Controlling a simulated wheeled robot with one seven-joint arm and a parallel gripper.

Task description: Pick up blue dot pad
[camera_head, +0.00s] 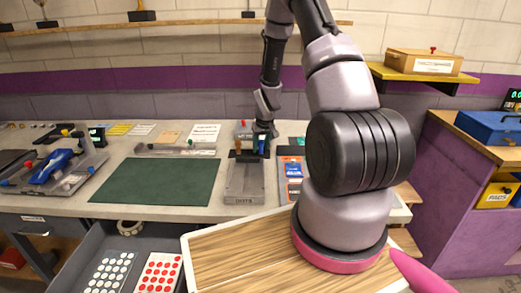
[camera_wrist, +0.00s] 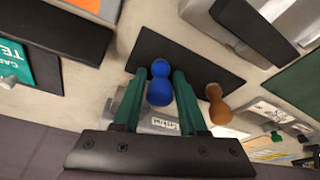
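A blue knob-shaped piece (camera_wrist: 159,88), which I take to be the blue dot pad, stands on a dark strip in the wrist view. It also shows small in the head view (camera_head: 262,146). My gripper (camera_wrist: 160,72) has its two green fingers on either side of it. The fingers look spread, with narrow gaps beside the knob, so I see no firm grip. The lower part of the piece is hard to see. In the head view my gripper (camera_head: 258,134) is over the back of the grey tray.
A brown knob piece (camera_wrist: 217,104) stands close beside my right finger. The grey tray (camera_head: 243,185) is on the bench, with a green mat (camera_head: 156,181) to its left. An open drawer (camera_head: 90,250) in front holds sheets of white and red dots.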

